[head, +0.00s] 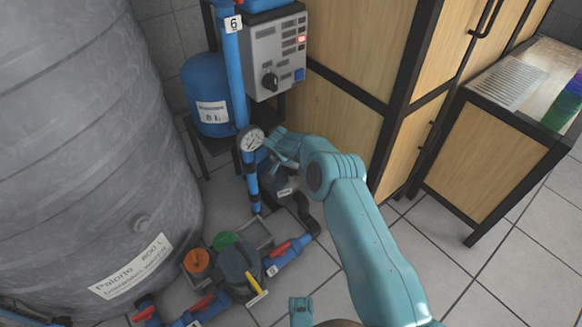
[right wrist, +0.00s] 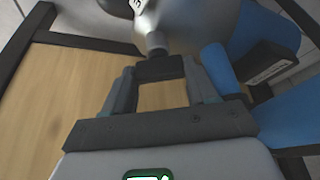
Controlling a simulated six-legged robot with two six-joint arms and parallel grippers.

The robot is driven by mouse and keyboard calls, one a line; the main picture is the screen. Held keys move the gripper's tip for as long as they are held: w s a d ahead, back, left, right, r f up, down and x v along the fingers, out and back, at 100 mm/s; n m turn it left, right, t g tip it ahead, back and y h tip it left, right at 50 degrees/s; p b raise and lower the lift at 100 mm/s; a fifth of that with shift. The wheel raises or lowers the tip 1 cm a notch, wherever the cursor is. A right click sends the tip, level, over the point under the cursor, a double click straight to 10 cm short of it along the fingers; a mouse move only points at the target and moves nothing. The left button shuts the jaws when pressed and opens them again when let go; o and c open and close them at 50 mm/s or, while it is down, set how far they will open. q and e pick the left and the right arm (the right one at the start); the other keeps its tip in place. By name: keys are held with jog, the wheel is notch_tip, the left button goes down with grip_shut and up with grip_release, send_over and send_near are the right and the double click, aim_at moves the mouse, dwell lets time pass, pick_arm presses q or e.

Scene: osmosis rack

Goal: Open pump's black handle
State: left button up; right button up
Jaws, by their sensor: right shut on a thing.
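In the right wrist view, a black handle (right wrist: 160,69) sits on a short metal stem of the silver-grey pump (right wrist: 188,20). My right gripper (right wrist: 160,80) has one finger on each side of the handle and is shut on it. In the head view, my right gripper (head: 275,145) reaches in from the lower right, beside the pressure gauge (head: 251,139). It hides the handle there and part of the dark pump body (head: 284,185). A small teal piece (head: 300,308) shows at the bottom edge; I cannot tell whether it is my left gripper.
A large grey tank (head: 90,150) fills the left. A grey control box (head: 277,58) and a blue tank (head: 207,95) stand behind the blue pipe (head: 232,75). Wooden cabinets (head: 345,60) stand at right. Blue pipes with red valve handles (head: 280,249) lie low. Tiled floor (head: 400,260) is free at lower right.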

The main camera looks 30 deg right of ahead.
jog(key=n+t+y, duration=0.1)
jog(key=n, duration=0.3)
jog(key=shift+s, duration=0.15)
jog(key=n+y, duration=0.1)
jog(key=n, duration=0.1)
jog(key=n+t+y, duration=0.1)
jog(key=n, duration=0.2)
jog(key=shift+d, duration=0.2)
jog(key=n+y, duration=0.1)
jog(key=n, duration=0.3)
jog(key=shift+d+n+y, duration=0.15)
jog(key=shift+n+y, duration=0.25)
jog(key=shift+n+g+y, duration=0.4)
jog(key=shift+n+y, duration=0.3)
jog(key=shift+n, duration=1.6)
jog(key=o, duration=1.1)
jog(key=shift+c, duration=0.2)
